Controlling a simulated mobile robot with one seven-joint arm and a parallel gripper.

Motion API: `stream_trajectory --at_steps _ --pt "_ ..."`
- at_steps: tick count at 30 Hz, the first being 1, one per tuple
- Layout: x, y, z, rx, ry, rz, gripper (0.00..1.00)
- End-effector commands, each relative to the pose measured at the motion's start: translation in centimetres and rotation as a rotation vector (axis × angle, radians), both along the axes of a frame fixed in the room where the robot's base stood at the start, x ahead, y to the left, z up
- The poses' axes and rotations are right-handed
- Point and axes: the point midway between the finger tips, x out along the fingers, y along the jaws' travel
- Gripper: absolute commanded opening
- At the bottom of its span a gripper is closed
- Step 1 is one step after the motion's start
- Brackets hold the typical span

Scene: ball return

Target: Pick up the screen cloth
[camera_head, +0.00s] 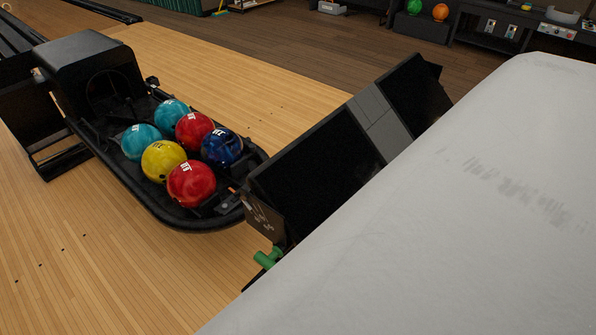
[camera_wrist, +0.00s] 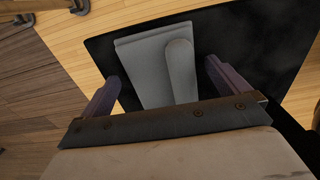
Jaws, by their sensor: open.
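A folded grey cloth (camera_wrist: 150,75), which looks like the screen cloth, lies against a dark, flat panel (camera_wrist: 255,40) in the wrist view. A rounded grey strip runs down its right part. My gripper (camera_wrist: 162,72) is open, with one purple finger on each side of the cloth and visible space between fingers and cloth. I cannot tell how far the fingertips are above it. In the head view, my large white arm part hides my gripper. A grey area (camera_head: 376,112) shows between two dark screens there; I cannot tell if it is the cloth.
The dark screens (camera_head: 318,158) (camera_head: 412,92) stand tilted beside my arm. A green object (camera_head: 268,258) sits below the nearer one. A black ball return (camera_head: 190,222) holds several coloured balls at left. Open wooden floor (camera_head: 70,270) lies around it.

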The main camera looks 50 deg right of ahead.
Motion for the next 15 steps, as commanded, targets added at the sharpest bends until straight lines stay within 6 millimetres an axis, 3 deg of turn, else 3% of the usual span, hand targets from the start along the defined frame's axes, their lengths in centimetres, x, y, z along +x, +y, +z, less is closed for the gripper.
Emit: stream_trajectory --at_steps 8,15 --pt "0.03 0.0 -0.39 0.0 0.0 0.001 1.0" --pt "0.03 -0.01 -0.37 -0.001 0.0 0.001 0.69"
